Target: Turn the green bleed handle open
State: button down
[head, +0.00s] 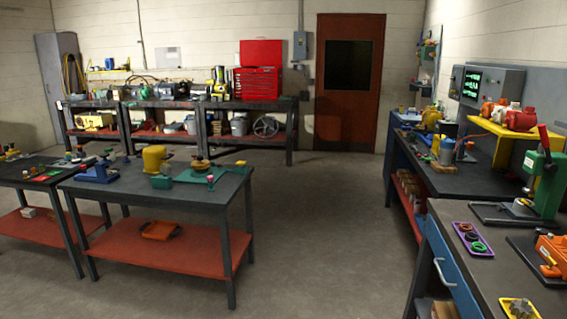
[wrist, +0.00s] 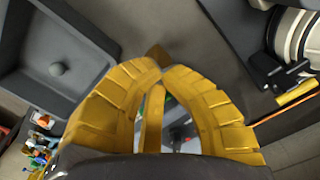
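I cannot make out for sure which green part is the bleed handle. In the head view, a green fixture (head: 226,175) with small knobs stands at the right end of the near left table. A green press (head: 546,186) with a red-topped lever stands on the right bench. My gripper (wrist: 162,68) shows only in the wrist view. Its yellow fingers curve in and their tips meet, with a gap lower down between them. A small brown piece shows just beyond the tips; I cannot tell what it is. No green handle is recognisable close to the tips.
The wrist view shows a grey tray-like recess (wrist: 55,60) at left and a white round part (wrist: 295,40) at right. In the head view, the near left table (head: 130,196) holds several fixtures. The floor (head: 320,230) between the tables and right benches is clear.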

jog(key=shift+s+a+p, duration=0.5)
jog(key=shift+s+a, duration=0.1)
dwell(0.4)
jog(key=shift+s+a+p, duration=0.35)
jog(key=shift+s+p, duration=0.3)
jog(key=shift+p, duration=0.05)
dwell(0.4)
jog(key=shift+a, duration=0.1)
notch_tip(320, 180, up, 6)
jog(key=p, duration=0.5)
jog(key=shift+a+p, duration=0.25)
jog(key=shift+p, duration=0.05)
dwell(0.4)
jog(key=shift+w, duration=0.15)
